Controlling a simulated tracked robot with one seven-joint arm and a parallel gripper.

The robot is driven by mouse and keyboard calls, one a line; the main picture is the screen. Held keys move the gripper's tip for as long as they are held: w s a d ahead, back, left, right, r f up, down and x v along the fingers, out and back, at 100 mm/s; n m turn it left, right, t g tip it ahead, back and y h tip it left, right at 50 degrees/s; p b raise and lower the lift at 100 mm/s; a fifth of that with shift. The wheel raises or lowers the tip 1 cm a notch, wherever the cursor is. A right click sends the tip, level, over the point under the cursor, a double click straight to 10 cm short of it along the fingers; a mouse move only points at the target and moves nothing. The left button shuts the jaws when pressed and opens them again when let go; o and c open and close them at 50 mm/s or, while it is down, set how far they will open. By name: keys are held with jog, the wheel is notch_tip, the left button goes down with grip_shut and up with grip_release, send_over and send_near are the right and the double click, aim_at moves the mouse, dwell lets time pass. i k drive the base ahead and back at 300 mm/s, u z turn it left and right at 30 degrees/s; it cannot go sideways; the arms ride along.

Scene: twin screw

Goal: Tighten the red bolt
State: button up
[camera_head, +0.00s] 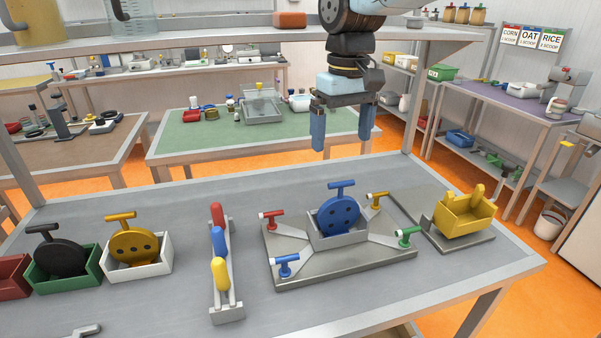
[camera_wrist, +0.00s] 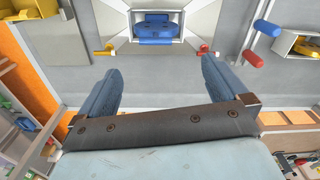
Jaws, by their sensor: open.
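The red bolt (camera_head: 270,216), with a red T-shaped handle, sits at the back left corner of a grey metal fixture (camera_head: 345,268). It also shows in the wrist view (camera_wrist: 205,50), close to the tip of the right-hand finger in the picture. My gripper (camera_head: 342,144) hangs high above the back of the table, fingers downward and spread, with nothing between them. In the wrist view my gripper (camera_wrist: 161,65) is also open and empty. The gripper is apart from the bolt.
The fixture also carries yellow (camera_head: 377,199), green (camera_head: 408,237) and blue (camera_head: 286,265) bolts around a central blue disc (camera_head: 338,214). A rack (camera_head: 225,300) with colored handles stands left. A yellow box (camera_head: 464,214) is at right. A shelf (camera_head: 250,40) crosses behind the arm.

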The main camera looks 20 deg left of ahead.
aim_at(272, 225)
jog(key=z, duration=1.75)
jog(key=i, duration=0.15)
jog(key=u, duration=3.2)
